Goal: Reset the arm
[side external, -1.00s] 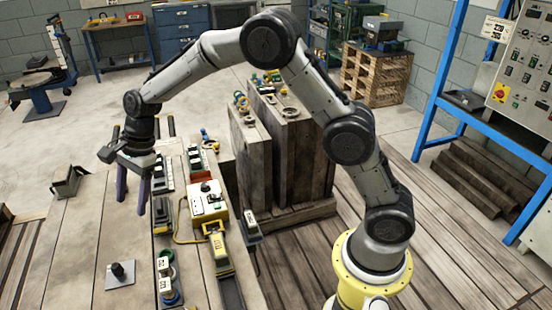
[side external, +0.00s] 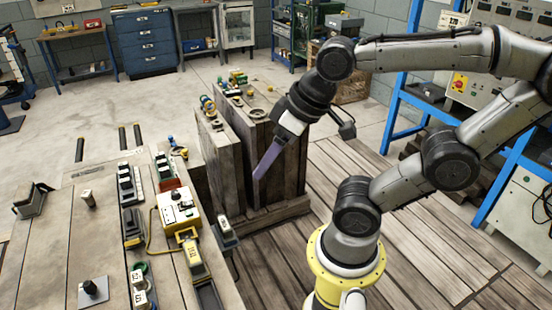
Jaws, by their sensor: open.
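My gripper (side external: 266,160) is in the middle of the side external view, at the end of my grey arm. Its purple fingers point down and to the left, in front of the upright wooden mould blocks (side external: 222,170). From this angle one finger covers most of the other, and nothing shows held in them. I cannot tell how far the fingers are from the blocks. My arm is folded over to the right, above its yellow base.
The wooden bench (side external: 60,245) at left carries a yellow-and-white control box (side external: 178,212), a black-knobbed plate (side external: 92,291) and racks of small parts. A blue frame (side external: 400,80) with a control panel stands at right. The plank floor (side external: 430,235) is clear.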

